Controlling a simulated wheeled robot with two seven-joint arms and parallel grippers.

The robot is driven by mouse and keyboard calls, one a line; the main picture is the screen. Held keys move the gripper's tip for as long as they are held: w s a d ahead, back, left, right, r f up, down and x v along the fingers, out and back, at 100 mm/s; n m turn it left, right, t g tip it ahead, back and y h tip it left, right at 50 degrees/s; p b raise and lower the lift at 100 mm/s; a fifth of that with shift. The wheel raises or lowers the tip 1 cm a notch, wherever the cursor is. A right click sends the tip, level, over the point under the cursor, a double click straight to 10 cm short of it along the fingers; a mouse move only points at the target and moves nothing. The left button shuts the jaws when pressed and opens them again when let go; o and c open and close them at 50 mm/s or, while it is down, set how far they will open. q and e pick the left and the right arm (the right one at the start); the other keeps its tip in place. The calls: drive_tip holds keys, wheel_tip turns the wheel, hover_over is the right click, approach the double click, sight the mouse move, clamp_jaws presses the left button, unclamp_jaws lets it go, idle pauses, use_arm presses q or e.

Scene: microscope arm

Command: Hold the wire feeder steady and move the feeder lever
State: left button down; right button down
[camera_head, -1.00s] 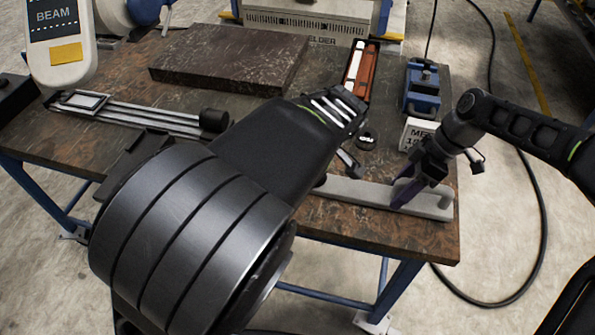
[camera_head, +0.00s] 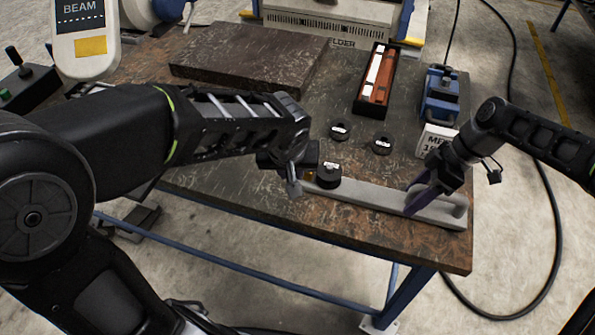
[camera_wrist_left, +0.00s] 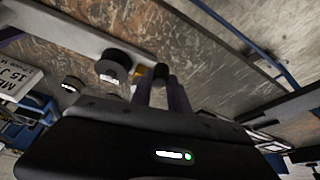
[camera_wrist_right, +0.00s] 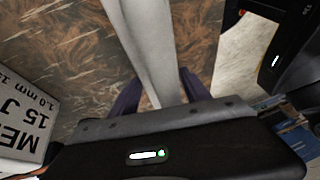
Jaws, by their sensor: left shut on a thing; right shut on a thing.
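The wire feeder (camera_head: 370,196) is a long pale grey bar lying along the table's front edge, with a rounded raised right end and a black round knob (camera_head: 327,175) near its left end. My right gripper (camera_head: 417,200) is shut on the bar near its right end; the right wrist view shows its purple fingers around the bar (camera_wrist_right: 148,40). My left gripper (camera_head: 295,180) is at the bar's left end, beside the knob. In the left wrist view a small dark and yellowish piece, apparently the feeder lever (camera_wrist_left: 160,72), sits between its fingers. The lever is mostly hidden in the head view.
Two small black discs (camera_head: 340,131) (camera_head: 382,145) lie behind the bar. A box of red and white bars (camera_head: 376,80), a blue device (camera_head: 441,97) and a white labelled block (camera_head: 436,140) stand farther back. A dark slab (camera_head: 245,60) lies at back left.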

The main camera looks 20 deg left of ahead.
use_arm(q)
drive_tip(key=shift+w+a+m+h, duration=0.15)
drive_tip(key=shift+a+m+h, duration=0.25)
drive_tip(key=shift+m, duration=0.3)
use_arm(e)
drive_tip(key=shift+d, duration=0.1)
use_arm(q)
drive_tip(key=shift+a, duration=0.1)
drive_tip(key=c, duration=1.3)
unclamp_jaws()
drive_tip(key=shift+o, duration=0.2)
use_arm(e)
drive_tip(key=shift+r, duration=0.1)
use_arm(q)
drive_tip(key=v, duration=1.2)
